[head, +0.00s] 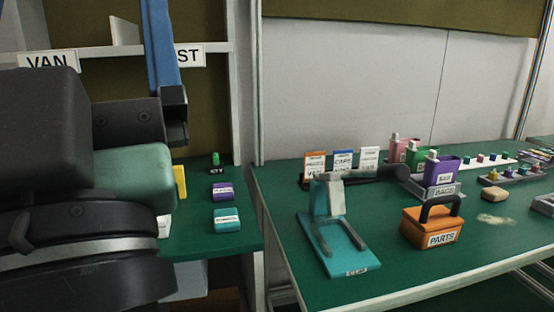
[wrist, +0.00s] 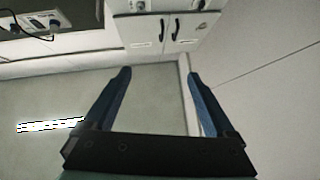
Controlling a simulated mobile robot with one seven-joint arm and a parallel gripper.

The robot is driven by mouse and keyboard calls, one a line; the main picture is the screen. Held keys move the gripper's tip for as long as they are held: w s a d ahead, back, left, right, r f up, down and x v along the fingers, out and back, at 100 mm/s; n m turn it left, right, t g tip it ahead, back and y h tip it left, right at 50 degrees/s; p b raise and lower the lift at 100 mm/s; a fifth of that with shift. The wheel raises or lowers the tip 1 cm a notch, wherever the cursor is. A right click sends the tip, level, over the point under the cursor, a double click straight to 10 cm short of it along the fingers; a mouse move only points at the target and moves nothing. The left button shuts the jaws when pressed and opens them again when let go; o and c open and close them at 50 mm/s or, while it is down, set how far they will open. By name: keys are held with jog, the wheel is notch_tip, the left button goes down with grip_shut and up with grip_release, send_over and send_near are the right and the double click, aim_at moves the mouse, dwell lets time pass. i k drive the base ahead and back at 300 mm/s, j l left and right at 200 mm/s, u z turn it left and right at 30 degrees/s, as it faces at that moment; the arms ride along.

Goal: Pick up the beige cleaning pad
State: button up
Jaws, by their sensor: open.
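The beige cleaning pad (head: 494,194) is a small rounded block on the green table (head: 290,205), to the right of the orange PARTS box. A pale smudge (head: 496,219) lies on the table just in front of it. My gripper (wrist: 159,75) is open and empty in the wrist view, its two blue fingers spread wide. It points at a white cabinet, floor and wall, and the pad is not in that view. In the head view my arm fills the left foreground, far to the left of the pad.
The orange PARTS box (head: 430,228) with a dark handle and a teal clamp stand (head: 340,245) stand left of the pad. Bottles in a grey BAGS tray (head: 431,186) are behind. Small trays (head: 510,178) lie at the right. Bare green table lies in front of the pad.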

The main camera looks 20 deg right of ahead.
aim_at(494, 194)
jog(key=z, duration=1.85)
